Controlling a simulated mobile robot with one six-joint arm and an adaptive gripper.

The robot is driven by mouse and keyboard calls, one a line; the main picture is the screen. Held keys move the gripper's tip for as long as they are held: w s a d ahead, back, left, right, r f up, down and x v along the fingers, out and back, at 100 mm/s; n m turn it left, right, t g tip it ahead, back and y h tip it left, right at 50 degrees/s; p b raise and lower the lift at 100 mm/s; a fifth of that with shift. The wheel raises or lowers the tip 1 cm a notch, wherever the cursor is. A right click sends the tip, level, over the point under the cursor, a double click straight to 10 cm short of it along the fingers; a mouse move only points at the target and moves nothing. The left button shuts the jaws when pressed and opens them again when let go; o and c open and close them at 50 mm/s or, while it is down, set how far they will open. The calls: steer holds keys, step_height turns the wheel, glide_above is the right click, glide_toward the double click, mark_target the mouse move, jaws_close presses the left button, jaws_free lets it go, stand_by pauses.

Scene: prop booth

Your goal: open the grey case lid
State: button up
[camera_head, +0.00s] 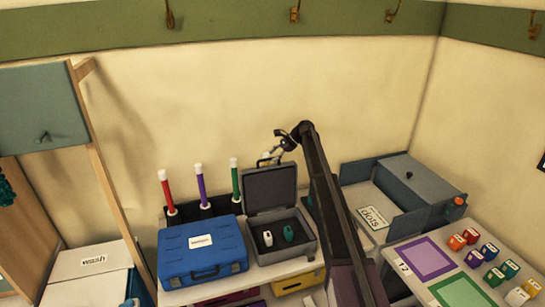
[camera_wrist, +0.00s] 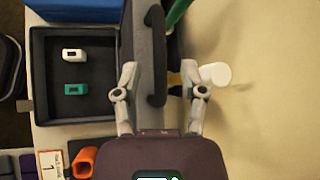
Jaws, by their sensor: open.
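The grey case (camera_head: 299,257) stands open on the bench. Its lid (camera_head: 268,188) is raised about upright at the back of the base. In the wrist view the lid (camera_wrist: 137,50) is seen edge-on with its dark handle (camera_wrist: 156,60). My gripper (camera_head: 268,160) is at the lid's top edge; in the wrist view its fingers (camera_wrist: 160,72) are open, one on each side of the lid and handle. I cannot tell whether they touch it. A white item (camera_wrist: 74,55) and a green item (camera_wrist: 75,89) lie inside the case base.
A blue case (camera_head: 200,262) stands close on the left. Red, purple and green tubes with white caps (camera_head: 234,162) stand behind. A grey-blue box (camera_head: 422,185) is to the right, and a table with coloured blocks (camera_head: 495,275) is at front right.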

steer(key=w+d+r+p, duration=0.5)
steer(key=d+r+p, duration=0.2)
steer(key=r+p, duration=0.1)
steer(key=shift+w+d+r, duration=0.15)
steer(key=shift+d, duration=0.1)
stand_by(1.5)
stand_by(0.5)
steer(key=s+d+f+n+h+b, duration=0.2)
steer(key=s+f, duration=0.5)
steer(key=s, duration=1.3)
steer(key=s+d+f+n+h+b, duration=0.3)
steer(key=s+f+n+b, duration=0.3)
steer(key=s, duration=1.4)
steer(key=s+d+f+n+h+b, duration=0.2)
steer(key=s+f+b, duration=0.7)
steer(key=s, duration=1.1)
steer(key=f+n+h, duration=0.1)
steer(key=n+h, duration=0.1)
steer(key=n, duration=0.1)
steer(key=shift+d, duration=0.15)
steer(key=shift+s, duration=0.1)
